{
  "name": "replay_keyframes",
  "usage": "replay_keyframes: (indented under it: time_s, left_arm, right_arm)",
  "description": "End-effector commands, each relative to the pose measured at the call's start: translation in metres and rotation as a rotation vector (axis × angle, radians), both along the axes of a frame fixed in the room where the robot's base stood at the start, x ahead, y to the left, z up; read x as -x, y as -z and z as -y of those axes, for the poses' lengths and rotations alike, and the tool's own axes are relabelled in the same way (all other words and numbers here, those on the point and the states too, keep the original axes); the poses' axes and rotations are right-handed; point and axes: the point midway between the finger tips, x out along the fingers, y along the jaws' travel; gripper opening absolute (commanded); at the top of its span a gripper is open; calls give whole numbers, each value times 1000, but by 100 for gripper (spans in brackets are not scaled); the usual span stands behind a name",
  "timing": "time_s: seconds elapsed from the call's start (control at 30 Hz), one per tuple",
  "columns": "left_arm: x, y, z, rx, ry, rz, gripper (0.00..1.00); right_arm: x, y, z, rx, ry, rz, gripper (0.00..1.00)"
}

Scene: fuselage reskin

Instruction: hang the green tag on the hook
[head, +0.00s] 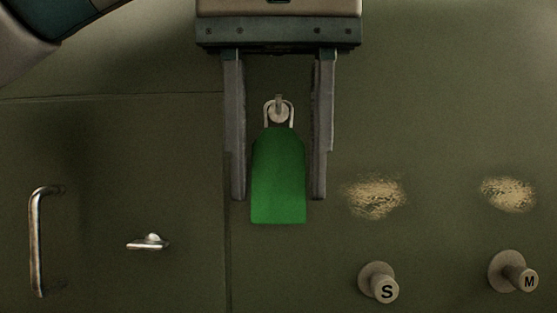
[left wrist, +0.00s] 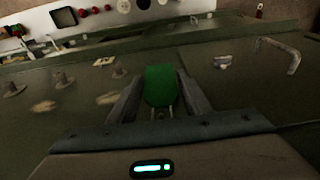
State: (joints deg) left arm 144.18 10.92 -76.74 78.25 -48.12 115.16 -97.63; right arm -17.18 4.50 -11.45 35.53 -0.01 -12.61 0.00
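The green tag (head: 278,180) hangs upright against the olive panel, with its wire loop around the small hook (head: 279,105) in the head view. My left gripper (head: 278,196) comes down from the top, with one finger on each side of the tag. A narrow gap shows between each finger and the tag's edges, so the gripper is open around it. In the left wrist view the tag (left wrist: 160,85) also shows between the two fingers, with its loop towards the gripper. My right gripper is not in view.
A bar handle (head: 36,240) and a small latch (head: 148,242) are on the panel at left. Knobs marked S (head: 381,283) and M (head: 514,272) stick out at lower right, below two worn patches. The panel right of the gripper is otherwise clear.

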Motion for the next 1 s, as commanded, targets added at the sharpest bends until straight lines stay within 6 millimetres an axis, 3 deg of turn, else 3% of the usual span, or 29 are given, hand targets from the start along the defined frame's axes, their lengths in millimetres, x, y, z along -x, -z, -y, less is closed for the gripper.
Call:
replay_keyframes:
  time_s: [0.57,1.0]
  left_arm:
    - [1,-6,0,-1,-1,0,59]
    - [10,-49,0,0,-4,5,59]
  right_arm:
    - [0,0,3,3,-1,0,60]
    - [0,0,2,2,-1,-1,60]
